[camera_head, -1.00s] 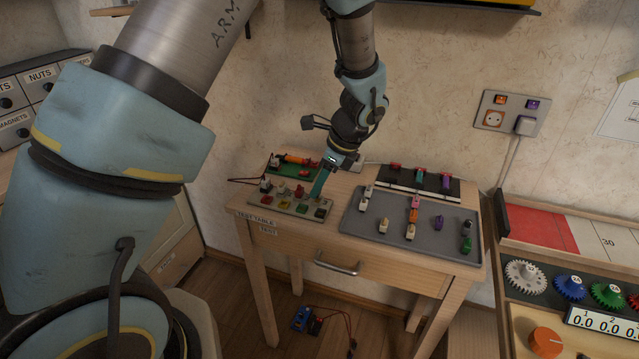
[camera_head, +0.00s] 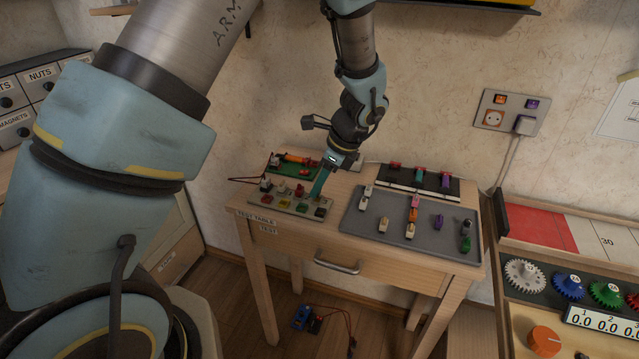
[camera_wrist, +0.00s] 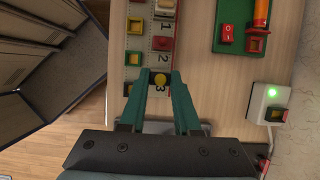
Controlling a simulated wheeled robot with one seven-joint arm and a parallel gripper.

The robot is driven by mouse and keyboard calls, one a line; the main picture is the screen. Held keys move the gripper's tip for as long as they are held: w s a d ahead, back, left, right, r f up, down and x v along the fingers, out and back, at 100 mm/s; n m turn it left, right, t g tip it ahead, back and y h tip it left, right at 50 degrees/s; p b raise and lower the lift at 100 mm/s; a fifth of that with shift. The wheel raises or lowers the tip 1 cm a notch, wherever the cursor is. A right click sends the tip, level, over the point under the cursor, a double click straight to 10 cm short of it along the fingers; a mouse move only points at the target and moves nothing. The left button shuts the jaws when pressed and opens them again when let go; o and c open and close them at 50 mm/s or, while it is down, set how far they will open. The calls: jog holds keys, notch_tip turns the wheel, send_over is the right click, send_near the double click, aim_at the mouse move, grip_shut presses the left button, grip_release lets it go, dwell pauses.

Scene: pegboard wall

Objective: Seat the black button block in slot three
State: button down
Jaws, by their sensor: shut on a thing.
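A red-topped block (camera_wrist: 165,43) stands in the neighbouring place. In the head view my gripper (camera_head: 318,194) points down at the right end of the grey slot board (camera_head: 250,201).
A green board (camera_head: 279,170) with an orange part lies behind the slot board. A grey tray (camera_head: 350,225) with several small blocks lies to the right, and a black rack (camera_head: 400,182) stands behind it. In the wrist view a white box with a green light (camera_wrist: 271,101) is at the right.

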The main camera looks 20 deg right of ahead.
jog(key=shift+f+b, duration=0.45)
jog(key=shift+f, duration=0.3)
jog(key=c, duration=0.5)
grip_release()
jog(key=shift+c, duration=0.2)
jog(key=shift+r, duration=0.1)
jog(key=shift+r+p, duration=2.25)
jog(key=shift+r, duration=0.25)
